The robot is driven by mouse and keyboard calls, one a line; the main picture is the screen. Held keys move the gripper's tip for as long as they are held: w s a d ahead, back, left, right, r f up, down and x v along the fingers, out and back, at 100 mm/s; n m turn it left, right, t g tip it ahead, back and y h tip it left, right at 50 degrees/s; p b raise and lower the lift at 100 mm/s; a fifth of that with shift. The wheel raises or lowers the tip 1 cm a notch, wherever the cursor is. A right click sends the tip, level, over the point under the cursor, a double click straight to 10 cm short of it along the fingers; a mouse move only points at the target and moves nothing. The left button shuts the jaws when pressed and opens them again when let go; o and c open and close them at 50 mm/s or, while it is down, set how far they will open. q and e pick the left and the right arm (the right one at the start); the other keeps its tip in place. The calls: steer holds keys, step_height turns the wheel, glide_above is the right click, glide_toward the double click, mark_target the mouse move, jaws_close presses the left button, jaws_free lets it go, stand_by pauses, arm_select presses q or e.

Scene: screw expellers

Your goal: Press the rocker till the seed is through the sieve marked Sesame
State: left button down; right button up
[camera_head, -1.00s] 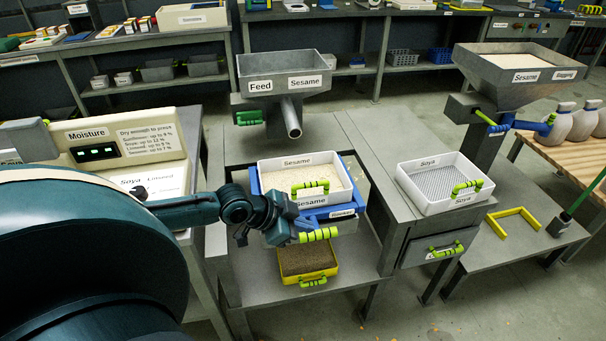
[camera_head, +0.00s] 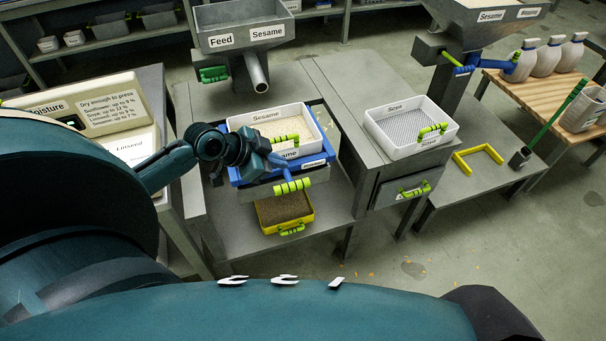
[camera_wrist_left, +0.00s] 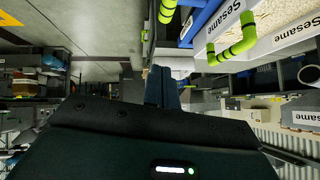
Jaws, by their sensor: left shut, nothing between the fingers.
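The sieve marked Sesame (camera_head: 262,117) is a white tray with a green-and-black handle, and pale seed (camera_head: 285,128) covers the part of its floor that shows. It sits in a blue frame labelled Rocker (camera_head: 314,163). My left gripper (camera_head: 280,163) is shut and empty at the front left of the rocker; I cannot tell whether it touches. In the left wrist view its closed fingers (camera_wrist_left: 161,86) are close to the blue rocker edge (camera_wrist_left: 203,22), left of the sieve's handle. A yellow tray (camera_head: 304,219) with brown contents stands below. My right gripper is not in view.
A green-striped bar (camera_head: 292,187) juts out below the rocker, close to my left gripper. A sieve marked Soya (camera_head: 376,126) stands on the bench to the right. The Feed Sesame hopper (camera_head: 240,45) and its spout are behind. Open floor lies at the front right.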

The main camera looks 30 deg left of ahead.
arm_select(q)
glide_above(303, 184)
step_height(303, 184, down, 6)
step_height(303, 184, down, 4)
steer(key=shift+d+r, duration=0.1)
steer(key=shift+f, duration=0.5)
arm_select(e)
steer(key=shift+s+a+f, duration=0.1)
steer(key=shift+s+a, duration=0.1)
